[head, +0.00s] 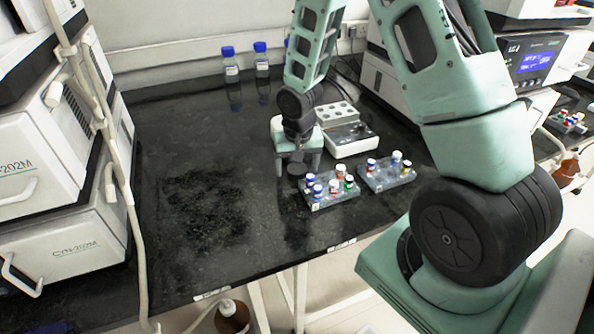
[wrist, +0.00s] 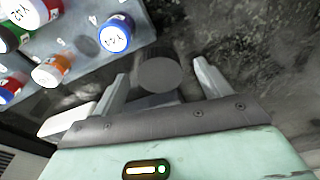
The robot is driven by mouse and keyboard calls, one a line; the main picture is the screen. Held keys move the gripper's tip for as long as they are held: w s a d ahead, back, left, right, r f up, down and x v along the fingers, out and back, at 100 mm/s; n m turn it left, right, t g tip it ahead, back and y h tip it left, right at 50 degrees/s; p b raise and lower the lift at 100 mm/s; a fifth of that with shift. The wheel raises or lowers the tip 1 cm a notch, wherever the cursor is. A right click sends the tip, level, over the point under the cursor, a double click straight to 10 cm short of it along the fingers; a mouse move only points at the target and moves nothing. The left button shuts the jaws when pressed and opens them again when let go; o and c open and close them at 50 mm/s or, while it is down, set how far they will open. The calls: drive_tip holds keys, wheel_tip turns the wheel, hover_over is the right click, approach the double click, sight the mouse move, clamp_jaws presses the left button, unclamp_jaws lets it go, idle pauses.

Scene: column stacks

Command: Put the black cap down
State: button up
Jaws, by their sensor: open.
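The black cap (head: 297,170) is a dark round piece at the counter, just left of the near vial rack. In the wrist view the cap (wrist: 160,74) shows its flat grey face and lies between the two fingers, with a gap on each side. My gripper (head: 298,163) is open around it, pointing down. The fingers also show in the wrist view (wrist: 160,82), spread apart and not closed on the cap. The cap appears to rest on the black counter (head: 190,190), but its contact with the surface is hard to see.
A rack (head: 331,200) of vials with coloured caps stands close to my gripper's right. A second vial rack (head: 388,180) is farther right. A white block device (head: 345,132) is behind. Several blue-capped bottles (head: 261,60) stand at the back. The counter's left and middle are clear.

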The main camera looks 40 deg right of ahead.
drive_tip(key=shift+f, duration=0.25)
drive_tip(key=c, duration=1.1)
drive_tip(key=shift+r, duration=0.15)
